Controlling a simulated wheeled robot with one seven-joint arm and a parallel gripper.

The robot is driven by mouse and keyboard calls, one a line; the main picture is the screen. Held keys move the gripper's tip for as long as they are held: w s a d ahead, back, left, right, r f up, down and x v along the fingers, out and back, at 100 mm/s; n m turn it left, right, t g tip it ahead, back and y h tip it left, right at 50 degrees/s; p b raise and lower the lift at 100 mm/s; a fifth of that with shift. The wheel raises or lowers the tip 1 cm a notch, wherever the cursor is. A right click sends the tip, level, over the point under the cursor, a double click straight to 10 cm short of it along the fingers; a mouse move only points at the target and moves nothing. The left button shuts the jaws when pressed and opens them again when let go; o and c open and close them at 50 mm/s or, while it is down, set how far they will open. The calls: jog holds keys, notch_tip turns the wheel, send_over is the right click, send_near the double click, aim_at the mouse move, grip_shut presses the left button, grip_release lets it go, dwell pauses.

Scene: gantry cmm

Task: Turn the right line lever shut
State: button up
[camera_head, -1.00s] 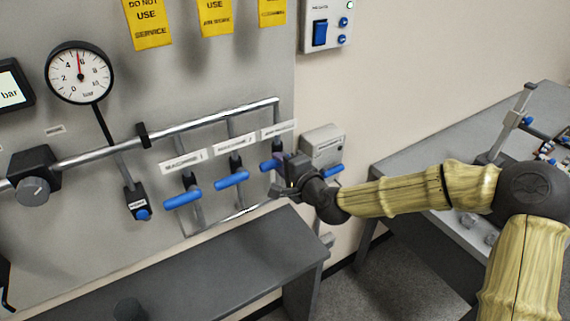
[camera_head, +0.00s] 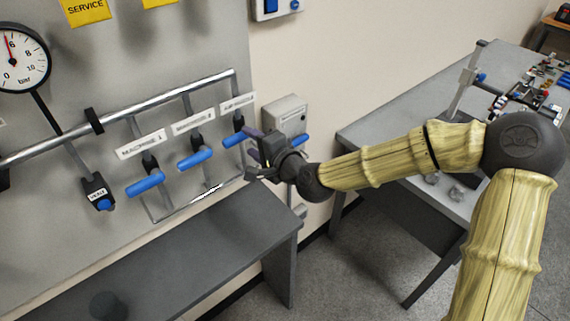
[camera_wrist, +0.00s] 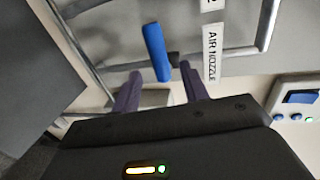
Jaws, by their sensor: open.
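The right line lever is a blue handle (camera_head: 233,139) below the air nozzle label (camera_head: 237,102), the last of three in a row on the grey panel. In the wrist view the blue lever (camera_wrist: 155,50) lies roughly crosswise to its pipe. My gripper (camera_head: 253,152) is open at the lever's right end. In the wrist view its two purple fingers (camera_wrist: 160,78) straddle the line of the lever, whose near end shows between the tips. I cannot tell if they touch it. The gripper partly hides the valve in the head view.
Two similar blue levers, the middle one (camera_head: 195,158) and the left one (camera_head: 145,183), are to the left. A grey box (camera_head: 285,113) with another blue handle (camera_head: 300,140) is close on the right. A dark bench (camera_head: 200,245) stands below.

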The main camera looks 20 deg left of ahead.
jog(key=v, duration=1.3)
jog(key=w+d+f+n+g+h, duration=0.15)
jog(key=d+f+n+h, duration=0.25)
jog(key=d+f+h, duration=0.7)
jog(key=s+d+g+h, duration=0.1)
jog(key=s+d, duration=0.2)
jog(key=d, duration=0.8)
jog(key=s+d+f+n+g+h, duration=0.1)
jog(key=s+d+g+h, duration=0.1)
jog(key=d, duration=0.9)
jog(key=shift+s+f+n, duration=0.25)
jog(key=shift+s+n, duration=0.05)
jog(key=shift+s, duration=0.1)
jog(key=shift+d, duration=0.1)
